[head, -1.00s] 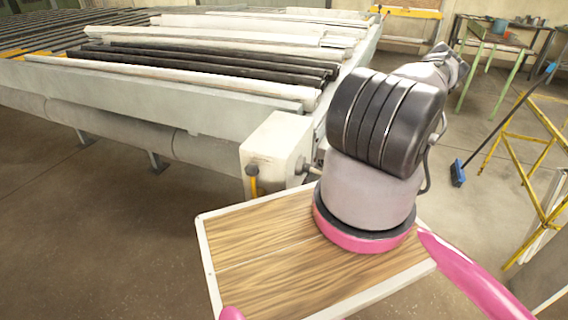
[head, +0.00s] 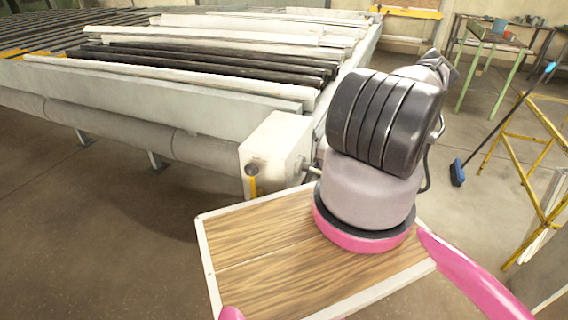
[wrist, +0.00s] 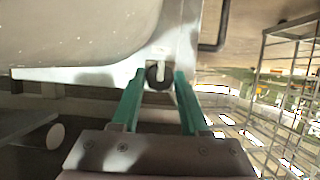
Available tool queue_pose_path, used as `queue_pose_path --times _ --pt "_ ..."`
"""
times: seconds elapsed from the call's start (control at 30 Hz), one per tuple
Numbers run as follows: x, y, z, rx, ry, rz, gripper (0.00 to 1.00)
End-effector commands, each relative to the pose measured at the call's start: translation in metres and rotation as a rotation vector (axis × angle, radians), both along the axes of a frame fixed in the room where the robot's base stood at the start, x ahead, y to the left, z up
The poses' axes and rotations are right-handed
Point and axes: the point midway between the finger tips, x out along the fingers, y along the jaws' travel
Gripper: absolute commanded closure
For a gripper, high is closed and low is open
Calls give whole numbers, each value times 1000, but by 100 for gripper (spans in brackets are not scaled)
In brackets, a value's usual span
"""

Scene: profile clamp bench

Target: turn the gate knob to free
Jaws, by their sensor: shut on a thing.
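In the wrist view, a dark round knob (wrist: 152,78) with a pale bar across its face sits at the foot of a pale upright part. The two green fingers of my gripper (wrist: 160,84) stand on either side of this knob and are shut on it. In the head view my arm hides the gripper and its hold. A pale box (head: 275,155) at the corner of the roller table carries a dark knob with a yellow pointer hanging down (head: 253,178). I cannot tell whether that is the gripped knob.
The roller table (head: 170,113), with several long pale and dark profiles on it, fills the upper left. A green-legged bench (head: 490,50) is behind. The floor at the lower left is clear.

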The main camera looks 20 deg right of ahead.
Motion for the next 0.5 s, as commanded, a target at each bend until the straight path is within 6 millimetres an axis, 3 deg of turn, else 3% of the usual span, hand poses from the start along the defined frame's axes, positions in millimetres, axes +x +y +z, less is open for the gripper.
queue_pose_path --times 0.5 --pt "-2 2 -1 -210 -207 0 100"
